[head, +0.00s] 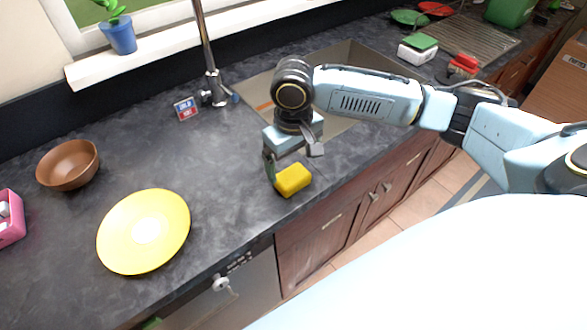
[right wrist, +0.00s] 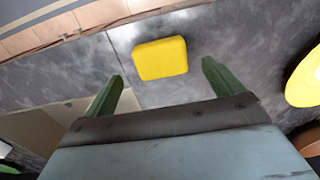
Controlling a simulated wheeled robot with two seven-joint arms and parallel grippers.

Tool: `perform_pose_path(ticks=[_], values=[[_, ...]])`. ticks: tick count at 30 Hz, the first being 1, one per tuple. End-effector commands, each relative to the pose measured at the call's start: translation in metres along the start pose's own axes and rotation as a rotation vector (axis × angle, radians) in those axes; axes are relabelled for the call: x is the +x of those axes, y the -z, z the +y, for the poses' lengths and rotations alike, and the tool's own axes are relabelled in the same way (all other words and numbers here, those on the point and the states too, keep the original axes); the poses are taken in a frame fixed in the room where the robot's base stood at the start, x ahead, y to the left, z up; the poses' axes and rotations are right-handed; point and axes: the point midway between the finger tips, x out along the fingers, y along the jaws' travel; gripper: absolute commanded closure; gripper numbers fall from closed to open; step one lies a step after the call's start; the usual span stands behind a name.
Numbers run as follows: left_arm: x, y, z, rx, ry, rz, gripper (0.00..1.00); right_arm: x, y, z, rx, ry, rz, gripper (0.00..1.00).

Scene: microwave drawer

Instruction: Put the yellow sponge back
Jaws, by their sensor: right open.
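The yellow sponge (head: 293,180) lies on the dark counter near its front edge, right of the yellow plate. My right gripper (head: 294,162) is just above and behind it, pointing down. In the right wrist view the sponge (right wrist: 160,58) lies ahead of the gap between the two green fingers of the open gripper (right wrist: 162,80). The fingers are apart and nothing is held between them. I cannot tell the exact height of the fingertips over the counter. My left gripper is not in view.
A yellow plate (head: 143,231) and a brown bowl (head: 67,165) stand at the left, with a pink container (head: 10,218) beside them. A tap (head: 211,84) and a small sign (head: 186,108) stand behind. The sink (head: 351,62) lies behind my right arm. Counter between plate and sponge is clear.

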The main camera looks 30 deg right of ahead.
Motion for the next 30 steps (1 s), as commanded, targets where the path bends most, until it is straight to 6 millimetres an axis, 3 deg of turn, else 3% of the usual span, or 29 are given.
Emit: perform_pose_path(ticks=[1,6,12,30], values=[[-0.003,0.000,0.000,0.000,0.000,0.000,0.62,-0.014,0.001,0.000,-0.001,0.000,0.005,0.07],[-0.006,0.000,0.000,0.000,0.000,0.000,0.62,-0.048,0.001,0.000,0.000,0.001,0.004,0.07],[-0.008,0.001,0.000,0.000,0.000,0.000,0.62,-0.071,0.001,0.000,-0.001,0.000,0.002,0.07],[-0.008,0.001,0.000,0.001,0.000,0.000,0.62,-0.075,0.000,0.000,0.000,0.000,0.000,0.07]])
